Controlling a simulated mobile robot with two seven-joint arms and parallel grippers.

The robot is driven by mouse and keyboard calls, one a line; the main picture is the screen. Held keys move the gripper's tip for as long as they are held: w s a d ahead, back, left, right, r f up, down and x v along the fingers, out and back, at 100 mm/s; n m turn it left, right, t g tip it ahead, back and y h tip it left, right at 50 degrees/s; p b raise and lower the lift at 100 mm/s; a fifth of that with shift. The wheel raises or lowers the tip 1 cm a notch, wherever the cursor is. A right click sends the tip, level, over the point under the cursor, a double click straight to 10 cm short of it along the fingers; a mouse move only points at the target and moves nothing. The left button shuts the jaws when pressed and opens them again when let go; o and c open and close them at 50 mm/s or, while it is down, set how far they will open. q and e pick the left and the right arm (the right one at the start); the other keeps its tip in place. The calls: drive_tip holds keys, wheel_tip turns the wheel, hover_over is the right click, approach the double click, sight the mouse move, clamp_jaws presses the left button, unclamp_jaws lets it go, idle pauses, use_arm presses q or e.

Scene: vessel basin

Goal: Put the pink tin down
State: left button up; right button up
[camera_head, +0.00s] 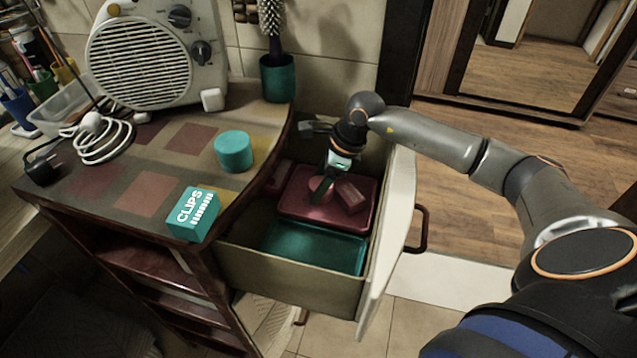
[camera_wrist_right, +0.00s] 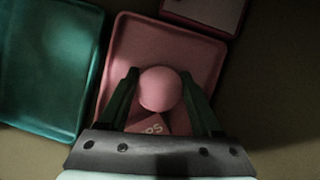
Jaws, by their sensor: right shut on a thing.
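The pink tin (camera_head: 319,185) is small and round. It shows between the fingers in the right wrist view (camera_wrist_right: 160,89). My right gripper (camera_head: 327,180) reaches down into the open drawer and is shut on the tin. The tin is over the pink tray (camera_head: 293,206); I cannot tell whether it touches the tray floor. A pink box (camera_head: 351,196) lies in the same tray, close beside the tin, and its printed face shows partly below the tin in the right wrist view (camera_wrist_right: 149,126). My left gripper is not in view.
A teal tray (camera_head: 315,248) lies in the drawer's near part. The drawer (camera_head: 290,283) has raised walls around my gripper. A teal round tin (camera_head: 233,151) and a teal clips box (camera_head: 193,213) stand on the cabinet top, by a white heater (camera_head: 140,62). Another pink-rimmed thing (camera_wrist_right: 205,14) shows partly.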

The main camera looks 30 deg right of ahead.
drive_tip(key=shift+f, duration=0.25)
drive_tip(key=o, duration=1.3)
drive_tip(key=shift+r, duration=0.15)
drive_tip(key=shift+o, duration=0.2)
drive_tip(key=shift+r, duration=0.2)
drive_tip(key=v, duration=1.2)
drive_tip(key=shift+p, duration=0.4)
